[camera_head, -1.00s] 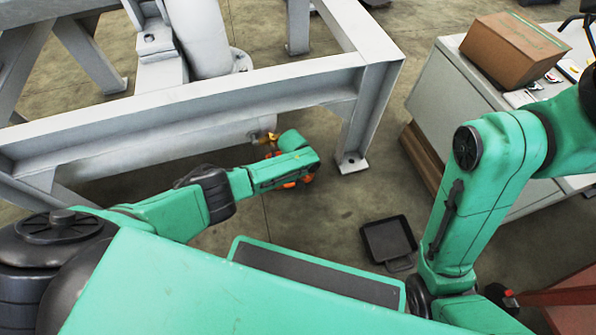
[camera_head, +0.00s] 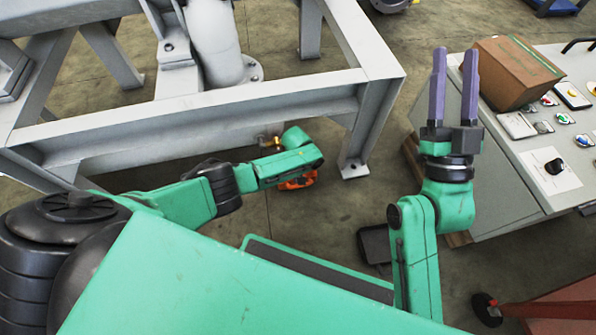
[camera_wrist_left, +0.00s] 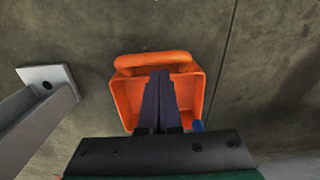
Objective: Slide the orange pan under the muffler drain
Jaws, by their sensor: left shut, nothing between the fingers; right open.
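The orange pan (camera_head: 298,183) lies on the floor under the near beam of the grey frame, mostly hidden by my left arm in the head view. The left wrist view shows the pan (camera_wrist_left: 127,98) as an open box with a rounded handle bar. My left gripper (camera_wrist_left: 160,75) has its dark purple fingers together over the pan's interior; whether they touch it I cannot tell. Its fingers are hidden in the head view. A brass drain fitting (camera_head: 270,141) shows just beyond my left forearm. My right gripper (camera_head: 454,60) is open and empty, raised near the cabinet.
The grey frame (camera_head: 210,110) spans the left and middle, with a leg foot (camera_head: 353,168) right of the pan. A control cabinet (camera_head: 490,170) carries a cardboard box (camera_head: 515,72). A black tray (camera_head: 374,245) lies on the floor, partly behind my right arm.

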